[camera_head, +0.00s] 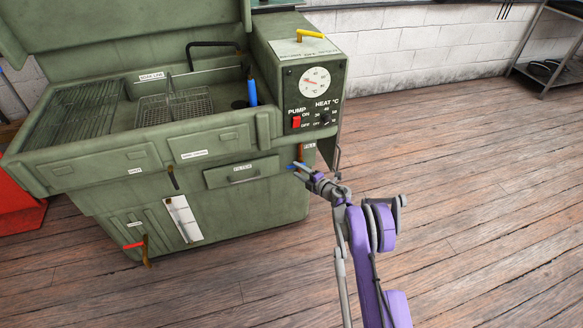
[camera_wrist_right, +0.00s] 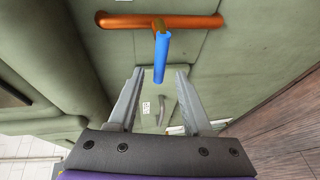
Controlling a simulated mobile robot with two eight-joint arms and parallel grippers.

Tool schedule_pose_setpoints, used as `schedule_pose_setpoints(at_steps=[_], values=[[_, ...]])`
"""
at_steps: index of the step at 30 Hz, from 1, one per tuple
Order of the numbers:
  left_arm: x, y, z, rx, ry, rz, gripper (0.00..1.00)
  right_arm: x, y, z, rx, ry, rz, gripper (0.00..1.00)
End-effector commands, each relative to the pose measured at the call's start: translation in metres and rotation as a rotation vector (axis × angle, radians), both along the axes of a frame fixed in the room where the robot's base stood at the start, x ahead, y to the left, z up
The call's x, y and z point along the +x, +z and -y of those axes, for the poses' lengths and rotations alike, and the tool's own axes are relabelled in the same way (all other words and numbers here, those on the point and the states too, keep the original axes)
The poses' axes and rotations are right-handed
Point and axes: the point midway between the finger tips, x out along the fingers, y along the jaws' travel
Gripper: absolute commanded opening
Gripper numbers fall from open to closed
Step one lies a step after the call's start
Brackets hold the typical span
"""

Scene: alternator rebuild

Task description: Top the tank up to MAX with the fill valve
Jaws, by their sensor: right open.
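The fill valve is on the right side of the green parts washer. In the right wrist view it shows as a copper pipe (camera_wrist_right: 190,21) with a blue lever (camera_wrist_right: 161,58). My right gripper (camera_wrist_right: 160,73) is open, its two fingers on either side of the lever's lower end, with gaps visible. In the head view my right gripper (camera_head: 302,168) is at the washer's right side, below the fill label (camera_head: 309,146), and hides part of the valve. The white gauge plate (camera_head: 184,221) is on the tank's front; its level is too small to read. My left gripper is not in view.
A red-handled drain valve (camera_head: 134,245) sits low on the front. The filter drawer (camera_head: 241,173) and the control box (camera_head: 311,84) with its dial are near my right arm. The wooden floor (camera_head: 470,190) to the right is clear up to a metal shelf (camera_head: 546,70).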

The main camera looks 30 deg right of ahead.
Motion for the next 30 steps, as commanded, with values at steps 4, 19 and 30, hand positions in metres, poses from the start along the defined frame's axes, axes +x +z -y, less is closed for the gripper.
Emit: schedule_pose_setpoints(at_steps=[4,19,30], values=[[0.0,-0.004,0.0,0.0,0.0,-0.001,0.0,0.024,-0.006,-0.004,0.001,0.0,0.0,0.5],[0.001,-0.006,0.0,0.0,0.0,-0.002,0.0,0.041,-0.007,-0.007,0.001,-0.001,0.001,0.5],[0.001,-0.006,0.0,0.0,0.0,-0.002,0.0,0.041,-0.007,-0.007,0.001,-0.001,0.001,0.0]])
